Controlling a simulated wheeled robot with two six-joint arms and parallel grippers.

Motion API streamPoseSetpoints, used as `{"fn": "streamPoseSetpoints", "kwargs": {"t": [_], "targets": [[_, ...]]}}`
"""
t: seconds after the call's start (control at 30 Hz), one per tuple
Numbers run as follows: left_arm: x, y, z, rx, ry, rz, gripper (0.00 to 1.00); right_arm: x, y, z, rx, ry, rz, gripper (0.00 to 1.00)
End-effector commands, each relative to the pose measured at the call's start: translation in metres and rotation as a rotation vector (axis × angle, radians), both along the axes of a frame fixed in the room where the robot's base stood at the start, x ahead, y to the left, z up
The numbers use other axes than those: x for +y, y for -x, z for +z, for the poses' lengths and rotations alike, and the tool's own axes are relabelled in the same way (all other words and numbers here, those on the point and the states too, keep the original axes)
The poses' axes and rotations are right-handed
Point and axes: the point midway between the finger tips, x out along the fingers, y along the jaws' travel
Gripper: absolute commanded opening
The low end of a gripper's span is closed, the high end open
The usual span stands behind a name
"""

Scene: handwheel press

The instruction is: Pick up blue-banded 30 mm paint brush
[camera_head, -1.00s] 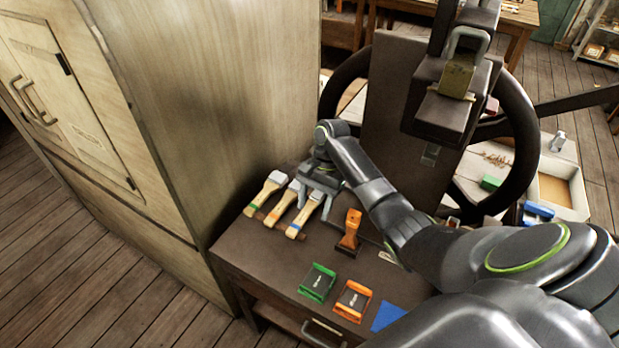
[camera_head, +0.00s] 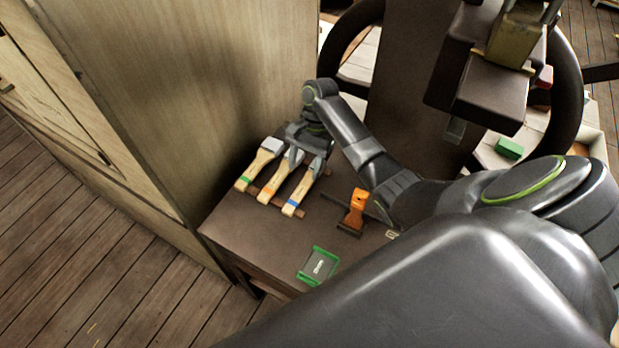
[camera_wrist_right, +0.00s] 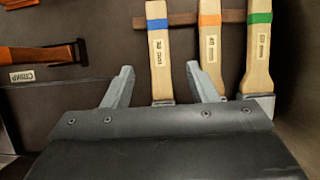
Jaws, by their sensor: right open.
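The blue-banded paint brush (camera_head: 299,194) lies rightmost in a row of three on the dark bench, its pale wooden handle towards the front. It also shows in the right wrist view (camera_wrist_right: 159,45), with a blue band near the handle's end. My right gripper (camera_head: 305,163) is open over the brush's rear part. In the right wrist view its fingers (camera_wrist_right: 162,80) are spread on either side of the blue-banded brush, with gaps on both sides. The bristle end is hidden under the gripper body. My left gripper is not in view.
The orange-banded brush (camera_head: 273,185) and green-banded brush (camera_head: 254,170) lie to the left, near the tall wooden cabinet (camera_head: 215,80). An orange-handled tool (camera_head: 356,209) lies to the right. A green tray (camera_head: 318,266) sits at the front. The press stands behind.

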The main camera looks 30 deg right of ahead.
Motion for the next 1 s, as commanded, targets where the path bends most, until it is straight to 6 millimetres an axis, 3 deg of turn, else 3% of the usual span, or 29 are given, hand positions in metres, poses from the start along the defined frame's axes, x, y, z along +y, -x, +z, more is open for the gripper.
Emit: {"fn": "streamPoseSetpoints", "kwargs": {"t": [0.17,0.37,0.63,0.93,1.0], "targets": [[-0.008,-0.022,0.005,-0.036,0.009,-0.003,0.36,0.009,0.005,-0.022,0.001,0.000,0.000,0.53],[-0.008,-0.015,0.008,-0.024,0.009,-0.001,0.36,0.014,0.009,-0.034,0.003,-0.001,0.000,0.53],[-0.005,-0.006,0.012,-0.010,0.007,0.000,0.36,0.027,0.017,-0.069,0.001,0.000,0.000,0.53],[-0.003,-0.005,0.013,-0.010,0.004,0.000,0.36,0.028,0.018,-0.074,0.000,0.001,0.000,0.53],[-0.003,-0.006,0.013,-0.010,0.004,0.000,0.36,0.028,0.018,-0.074,0.000,0.001,0.000,0.44]]}}
